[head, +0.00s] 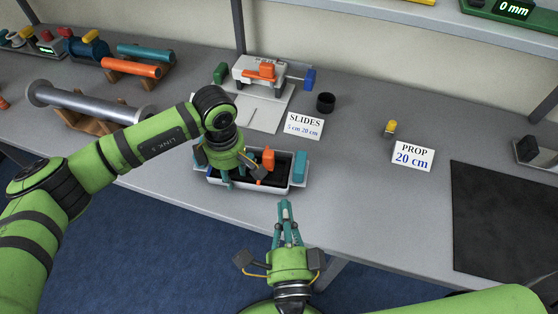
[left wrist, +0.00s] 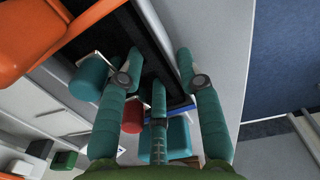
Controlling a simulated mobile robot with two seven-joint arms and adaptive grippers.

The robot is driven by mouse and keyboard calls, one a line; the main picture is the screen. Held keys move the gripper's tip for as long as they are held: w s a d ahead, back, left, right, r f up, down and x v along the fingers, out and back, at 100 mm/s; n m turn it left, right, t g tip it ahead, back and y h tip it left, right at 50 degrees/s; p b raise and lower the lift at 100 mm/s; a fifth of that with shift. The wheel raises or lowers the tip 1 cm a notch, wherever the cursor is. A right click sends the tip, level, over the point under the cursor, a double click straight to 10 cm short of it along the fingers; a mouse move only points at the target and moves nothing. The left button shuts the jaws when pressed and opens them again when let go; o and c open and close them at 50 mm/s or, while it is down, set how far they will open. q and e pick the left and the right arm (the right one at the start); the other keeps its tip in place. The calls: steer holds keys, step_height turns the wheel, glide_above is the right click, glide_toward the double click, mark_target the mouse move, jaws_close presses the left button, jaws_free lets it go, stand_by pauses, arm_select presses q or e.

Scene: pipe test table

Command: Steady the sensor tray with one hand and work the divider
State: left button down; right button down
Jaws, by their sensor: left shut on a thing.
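The sensor tray (head: 228,187) is a pale tray with a dark inside at the table's front edge, with a teal block (head: 300,166) at its right end. An orange upright piece (head: 268,158), probably the divider's handle, stands over it; a large orange part (left wrist: 35,40) also shows at the left of the left wrist view. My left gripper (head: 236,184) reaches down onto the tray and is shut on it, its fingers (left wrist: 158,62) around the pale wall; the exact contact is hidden. My right gripper (head: 284,203) is in front of the tray, apart from it, fingertips together and empty.
Behind the tray is a slide fixture (head: 258,72) with a SLIDES card (head: 304,124) and a black cup (head: 326,102). A PROP card (head: 413,156) and yellow piece (head: 390,127) stand right. Pipes on stands (head: 90,101) fill the left.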

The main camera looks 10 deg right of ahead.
arm_select(q)
steer(key=c, duration=0.8)
jaws_free()
steer(key=shift+o, duration=0.2)
steer(key=shift+r, duration=0.1)
